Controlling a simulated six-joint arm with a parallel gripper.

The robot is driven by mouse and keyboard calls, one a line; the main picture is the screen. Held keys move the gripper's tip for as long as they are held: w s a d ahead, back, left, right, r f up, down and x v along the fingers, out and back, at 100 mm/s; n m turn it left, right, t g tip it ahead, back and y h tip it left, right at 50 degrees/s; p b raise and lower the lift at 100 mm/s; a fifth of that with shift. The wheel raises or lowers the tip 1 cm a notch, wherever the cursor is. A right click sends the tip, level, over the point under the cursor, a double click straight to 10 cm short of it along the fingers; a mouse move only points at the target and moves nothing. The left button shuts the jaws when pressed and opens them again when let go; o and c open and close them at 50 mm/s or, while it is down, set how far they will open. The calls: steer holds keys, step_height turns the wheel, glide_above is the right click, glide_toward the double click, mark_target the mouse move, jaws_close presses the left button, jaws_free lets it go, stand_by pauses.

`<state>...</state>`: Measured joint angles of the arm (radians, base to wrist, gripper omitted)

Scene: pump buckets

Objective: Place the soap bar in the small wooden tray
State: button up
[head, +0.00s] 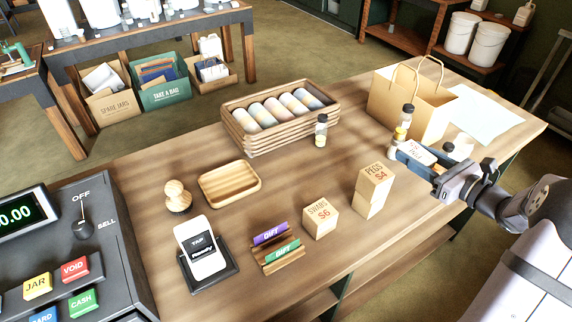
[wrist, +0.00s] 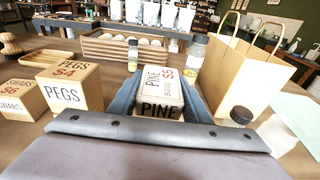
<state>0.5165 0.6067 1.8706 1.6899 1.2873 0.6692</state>
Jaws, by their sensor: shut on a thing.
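The small wooden tray (head: 230,184) is shallow, rounded and empty. It sits at the left of the counter, well left of my gripper. Part of it shows at the left edge of the wrist view (wrist: 38,57).
A crate of rolls (head: 281,118) is behind. A paper bag (head: 412,103) and more bottles (head: 398,137) crowd the gripper. A wooden stamp (head: 178,196) stands beside the tray.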

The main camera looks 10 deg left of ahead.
steer(key=r, duration=0.9)
steer(key=shift+a+r, duration=0.1)
steer(key=shift+a, duration=0.15)
steer(key=w+a+n+g+y+b, duration=0.1)
steer(key=a+n+g+y, duration=0.1)
steer(key=a, duration=0.9)
steer(key=n+g+y+b, duration=0.3)
steer(key=n+g, duration=0.4)
steer(key=g, duration=0.2)
glide_above(209, 192)
step_height(209, 192, down, 4)
steer(key=shift+s+f+p, duration=0.1)
steer(key=shift+f+p, duration=0.3)
steer(key=shift+f, duration=5.25)
